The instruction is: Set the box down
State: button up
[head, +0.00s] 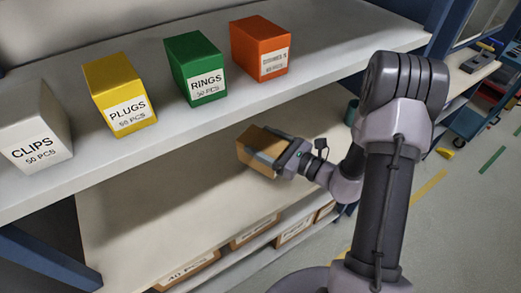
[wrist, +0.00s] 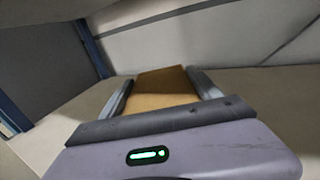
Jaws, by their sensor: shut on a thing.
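My gripper (head: 286,156) is shut on a brown cardboard box (head: 256,140), over the shelf board (head: 140,200) below the one with the coloured boxes. In the wrist view the box (wrist: 163,88) sits between the two fingers of my gripper (wrist: 163,90), one on each side. I cannot tell whether the underside of the box touches the board.
On the shelf above stand a white CLIPS box (head: 33,128), a yellow PLUGS box (head: 118,94), a green RINGS box (head: 196,68) and an orange box (head: 262,48). Below are several brown boxes (head: 255,232). The board left of my box is clear. A blue post (wrist: 95,48) stands at left.

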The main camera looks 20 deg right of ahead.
jog(key=f, duration=0.1)
jog(key=f+b, duration=0.2)
jog(key=f, duration=0.1)
jog(key=shift+w+a, duration=0.2)
jog(key=shift+w, duration=0.15)
jog(key=shift+r, duration=0.25)
jog(key=shift+f, duration=0.1)
jog(key=o, duration=1.9)
